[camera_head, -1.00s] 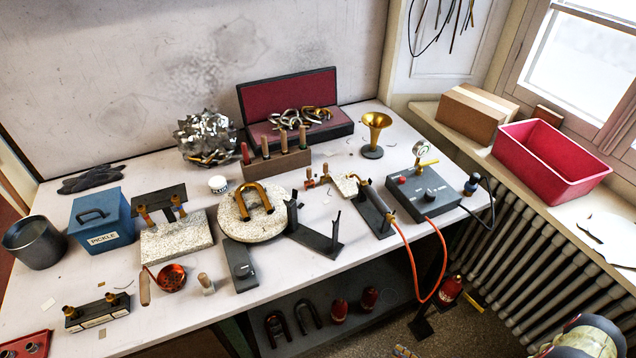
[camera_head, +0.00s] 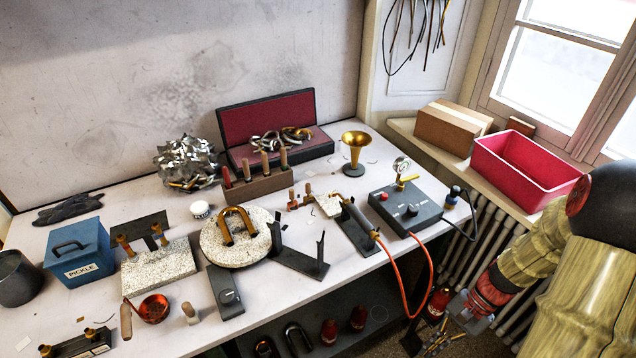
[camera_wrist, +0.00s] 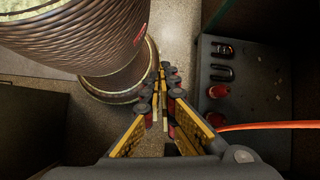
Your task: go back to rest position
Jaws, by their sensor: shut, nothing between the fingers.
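My gripper (camera_wrist: 160,95) is shut and empty in the wrist view, its fingertips together, pointing down over the brown floor. In the head view, my gripper (camera_head: 447,335) hangs low at the lower right, off the front edge of the workbench (camera_head: 300,290) and apart from everything on it. My arm comes in from the right edge of the head view, in front of the radiator.
The bench holds a pickle box (camera_head: 80,255), a round turntable (camera_head: 210,250) with a brass U-bend (camera_head: 228,228), and a control box (camera_head: 405,208). An orange hose (camera_head: 400,292) hangs over the front edge near my gripper. A red bin (camera_head: 525,165) sits on the sill.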

